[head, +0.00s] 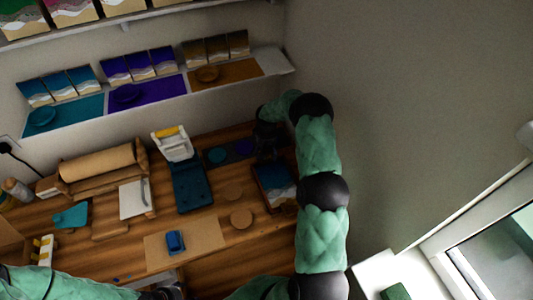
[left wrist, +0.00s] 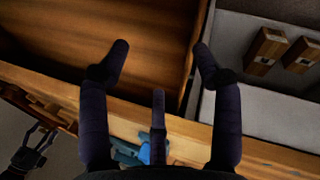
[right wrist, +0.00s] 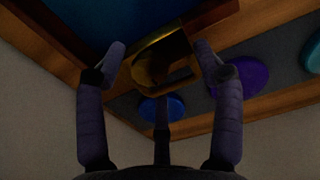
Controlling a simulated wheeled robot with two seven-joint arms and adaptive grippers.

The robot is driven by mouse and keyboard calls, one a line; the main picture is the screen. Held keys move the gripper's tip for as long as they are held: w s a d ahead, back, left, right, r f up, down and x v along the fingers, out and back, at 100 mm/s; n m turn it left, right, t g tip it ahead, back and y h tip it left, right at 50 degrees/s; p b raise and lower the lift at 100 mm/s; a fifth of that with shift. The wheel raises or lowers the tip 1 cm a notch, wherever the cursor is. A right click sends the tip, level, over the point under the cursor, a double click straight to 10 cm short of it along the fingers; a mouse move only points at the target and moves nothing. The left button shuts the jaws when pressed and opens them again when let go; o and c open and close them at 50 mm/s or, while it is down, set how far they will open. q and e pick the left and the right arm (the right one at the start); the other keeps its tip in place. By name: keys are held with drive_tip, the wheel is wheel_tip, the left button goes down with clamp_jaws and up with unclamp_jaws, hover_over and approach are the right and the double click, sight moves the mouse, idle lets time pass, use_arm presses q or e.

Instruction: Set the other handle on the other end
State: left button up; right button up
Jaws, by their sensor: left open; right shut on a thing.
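The tray (head: 272,183) has a dark wooden frame and a blue face with a pale wave pattern; it lies on the right of the bench. In the right wrist view its blue face and wooden rim (right wrist: 215,14) fill the top. My right gripper (head: 267,135) is at the tray's far end, shut on a brass handle (right wrist: 160,62). The handle lies close against the tray's rim; whether it is seated there I cannot tell. My left gripper (left wrist: 162,48) is open and empty above a wooden drawer. The tray's near end is partly hidden by my right arm.
The drawer (left wrist: 150,85) has a grey-lined compartment with two wooden blocks (left wrist: 265,52). A blue object (head: 175,242) lies on a brown paper mat (head: 208,232). A wall stands right.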

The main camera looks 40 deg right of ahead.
drive_tip(key=shift+f, duration=0.15)
drive_tip(key=shift+f+b, duration=0.2)
drive_tip(key=shift+b, duration=0.3)
drive_tip(key=shift+f, duration=0.25)
idle(1.2)
drive_tip(key=o, duration=1.4)
drive_tip(key=shift+c, duration=0.2)
drive_tip(key=shift+r, duration=0.1)
wheel_tip(320, 180, up, 8)
drive_tip(key=p, duration=0.3)
